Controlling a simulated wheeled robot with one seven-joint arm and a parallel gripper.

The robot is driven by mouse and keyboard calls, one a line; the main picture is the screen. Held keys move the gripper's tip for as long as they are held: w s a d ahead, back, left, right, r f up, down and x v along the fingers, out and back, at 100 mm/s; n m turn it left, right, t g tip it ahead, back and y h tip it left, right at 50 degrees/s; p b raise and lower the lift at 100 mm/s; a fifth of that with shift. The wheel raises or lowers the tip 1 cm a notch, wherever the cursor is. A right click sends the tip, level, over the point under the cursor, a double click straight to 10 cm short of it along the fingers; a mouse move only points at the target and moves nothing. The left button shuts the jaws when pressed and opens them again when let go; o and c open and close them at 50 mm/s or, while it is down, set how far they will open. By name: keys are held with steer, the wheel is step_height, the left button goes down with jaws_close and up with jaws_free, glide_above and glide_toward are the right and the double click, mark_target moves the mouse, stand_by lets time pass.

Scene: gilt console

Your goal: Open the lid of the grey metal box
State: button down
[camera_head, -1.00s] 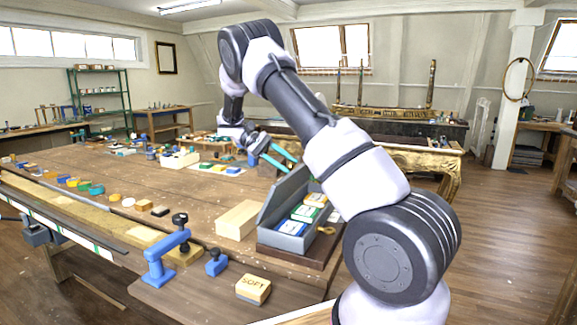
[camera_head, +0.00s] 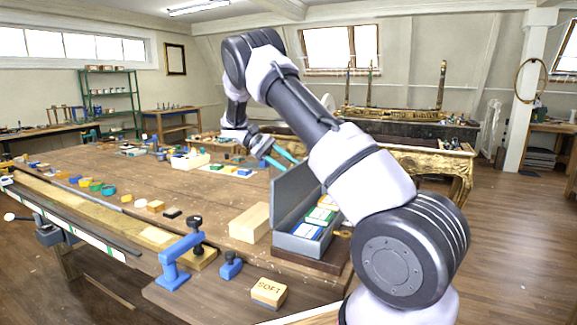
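The grey metal box (camera_head: 302,246) stands on a dark wooden board at the front right of the bench. Its lid (camera_head: 290,203) is raised and stands close to upright along the box's left side. Inside show packs with white, blue, green and orange faces. My gripper (camera_head: 288,163) has two teal fingers, spread apart with a gap between them and nothing seen held. It is just above and behind the lid's top edge in the picture; I cannot tell whether a finger touches the lid. My arm covers part of the box's right side.
A pale wooden block (camera_head: 249,222) stands close left of the box. A blue clamp (camera_head: 175,262), a small blue piece (camera_head: 231,266) and a "SOFT" block (camera_head: 269,292) are in front. A white tray (camera_head: 190,161) stands farther back. The bench's middle is mostly clear.

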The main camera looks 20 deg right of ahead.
steer(key=shift+s+a+f, duration=0.3)
steer(key=shift+a+f, duration=0.05)
steer(key=shift+f, duration=0.05)
steer(key=c, duration=0.5)
jaws_free()
steer(key=shift+r, duration=0.1)
steer(key=shift+w+d+r, duration=0.1)
steer(key=shift+w, duration=0.05)
steer(key=shift+v, duration=5.35)
